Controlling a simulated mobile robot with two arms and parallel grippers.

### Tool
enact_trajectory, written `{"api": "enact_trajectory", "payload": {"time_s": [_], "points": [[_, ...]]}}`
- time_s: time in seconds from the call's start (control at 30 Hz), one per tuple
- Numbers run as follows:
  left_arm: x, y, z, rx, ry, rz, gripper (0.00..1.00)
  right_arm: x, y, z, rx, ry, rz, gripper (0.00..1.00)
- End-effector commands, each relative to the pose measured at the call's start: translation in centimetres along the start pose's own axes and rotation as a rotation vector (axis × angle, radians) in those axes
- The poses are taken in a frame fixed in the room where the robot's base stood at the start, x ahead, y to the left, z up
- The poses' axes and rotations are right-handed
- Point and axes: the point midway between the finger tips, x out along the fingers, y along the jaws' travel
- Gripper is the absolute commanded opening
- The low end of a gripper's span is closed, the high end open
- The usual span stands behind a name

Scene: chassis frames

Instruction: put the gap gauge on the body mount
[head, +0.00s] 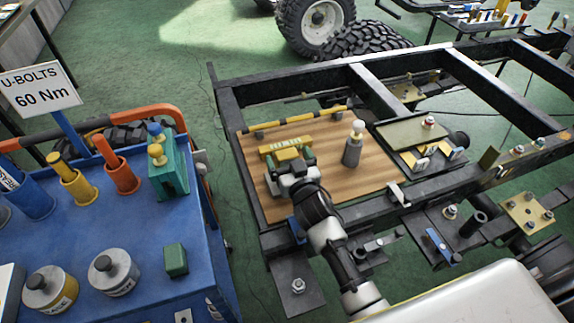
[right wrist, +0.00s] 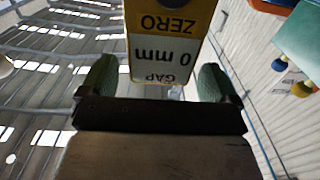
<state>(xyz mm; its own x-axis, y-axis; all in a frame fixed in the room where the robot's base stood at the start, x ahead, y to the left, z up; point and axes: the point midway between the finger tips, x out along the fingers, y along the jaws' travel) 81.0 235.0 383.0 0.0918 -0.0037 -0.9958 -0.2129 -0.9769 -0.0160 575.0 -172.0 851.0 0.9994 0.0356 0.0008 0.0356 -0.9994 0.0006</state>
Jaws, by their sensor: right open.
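The gap gauge (head: 286,144) is a yellow block lying near the left end of the wooden board. My right gripper (head: 293,163) is open at the near side of the gauge. Its two green fingers stand apart on either side of it in the right wrist view (right wrist: 157,80); contact is not clear. Bracket plates with bolts stick out from the near rail, one at front left (head: 298,284); I cannot tell which is the body mount. My left gripper is out of view.
The wooden board (head: 325,180) lies across the black chassis frame (head: 345,68). A grey metal cylinder (head: 353,150) and a tray (head: 418,138) of small parts stand right of the gauge. A blue cart (head: 125,225) with cups and tins stands left.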

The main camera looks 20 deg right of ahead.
Motion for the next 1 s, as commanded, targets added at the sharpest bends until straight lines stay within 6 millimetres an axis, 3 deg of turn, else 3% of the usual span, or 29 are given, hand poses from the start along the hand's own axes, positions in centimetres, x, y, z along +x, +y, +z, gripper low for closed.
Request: {"api": "enact_trajectory", "payload": {"time_s": [0.13, 0.4, 0.8, 1.0], "points": [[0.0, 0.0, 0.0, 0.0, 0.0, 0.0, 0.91, 1.5, 0.0, 0.0, 0.002, 0.0, 0.0, 0.92], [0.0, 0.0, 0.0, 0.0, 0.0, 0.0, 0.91, 1.7, 0.0, 0.1, 0.001, 0.0, 0.0, 0.9], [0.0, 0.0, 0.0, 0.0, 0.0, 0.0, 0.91, 1.7, 0.0, 0.0, 0.001, 0.001, 0.0, 0.3], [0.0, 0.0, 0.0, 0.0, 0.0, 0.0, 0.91, 1.7, 0.0, -0.1, 0.0, 0.001, 0.0, 0.3]]}}
